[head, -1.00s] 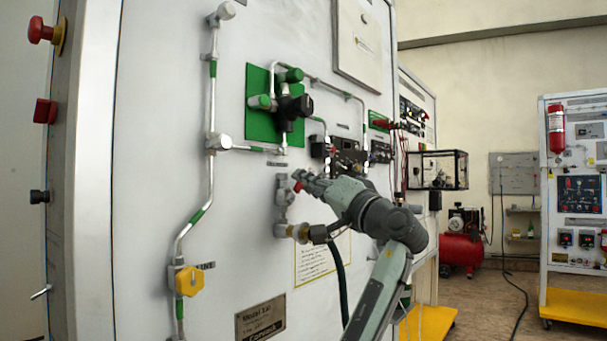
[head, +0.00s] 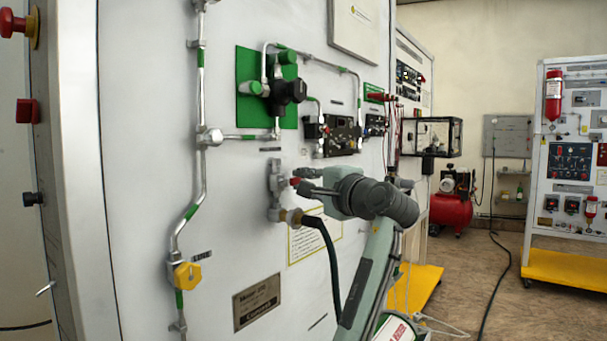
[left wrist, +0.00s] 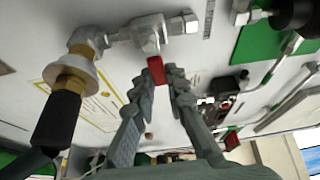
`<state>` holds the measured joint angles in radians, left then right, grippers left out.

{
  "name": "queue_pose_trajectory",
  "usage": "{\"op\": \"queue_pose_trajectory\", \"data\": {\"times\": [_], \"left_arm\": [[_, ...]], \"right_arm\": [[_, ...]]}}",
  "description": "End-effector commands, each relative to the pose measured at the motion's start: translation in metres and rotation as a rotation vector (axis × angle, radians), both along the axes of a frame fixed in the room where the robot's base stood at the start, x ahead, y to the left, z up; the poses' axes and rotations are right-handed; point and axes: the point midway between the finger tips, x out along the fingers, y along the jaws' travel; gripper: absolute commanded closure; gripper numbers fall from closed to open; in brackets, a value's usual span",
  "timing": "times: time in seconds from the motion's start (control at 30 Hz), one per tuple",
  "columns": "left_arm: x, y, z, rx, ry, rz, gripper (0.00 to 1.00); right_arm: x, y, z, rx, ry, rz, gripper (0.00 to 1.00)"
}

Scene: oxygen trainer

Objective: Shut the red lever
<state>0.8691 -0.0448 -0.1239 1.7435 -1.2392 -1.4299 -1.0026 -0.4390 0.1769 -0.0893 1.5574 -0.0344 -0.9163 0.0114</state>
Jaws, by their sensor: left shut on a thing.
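The red lever (head: 295,181) sits on a small grey metal valve (head: 277,184) on the white panel. In the left wrist view the red lever (left wrist: 156,70) shows between my left gripper's fingertips (left wrist: 163,78), and the metal valve (left wrist: 150,35) is just above it. My left gripper (head: 303,183) is shut on the lever, reaching in from the right in the head view. The fingers hide part of the lever. My right gripper is in neither view.
A dark hose (head: 330,255) hangs from the brass fitting (head: 290,215) below the valve. A yellow knob (head: 186,275) is on the pipe at lower left. A green plate with a black regulator (head: 289,91) is above. Open floor lies to the right.

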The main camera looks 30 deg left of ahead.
Motion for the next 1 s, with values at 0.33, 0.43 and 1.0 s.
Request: {"op": "queue_pose_trajectory", "data": {"times": [0.33, 0.43, 1.0], "left_arm": [[0.0005, -0.001, -0.0044, 0.002, 0.068, -0.001, 1.0], [0.0004, -0.001, -0.0046, 0.002, 0.071, -0.001, 1.0], [0.0002, -0.0005, -0.0037, 0.004, 0.067, 0.0, 0.66]], "right_arm": [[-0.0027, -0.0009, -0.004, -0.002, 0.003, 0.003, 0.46], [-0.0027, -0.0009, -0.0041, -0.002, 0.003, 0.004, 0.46], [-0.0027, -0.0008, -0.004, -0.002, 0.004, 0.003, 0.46]]}}
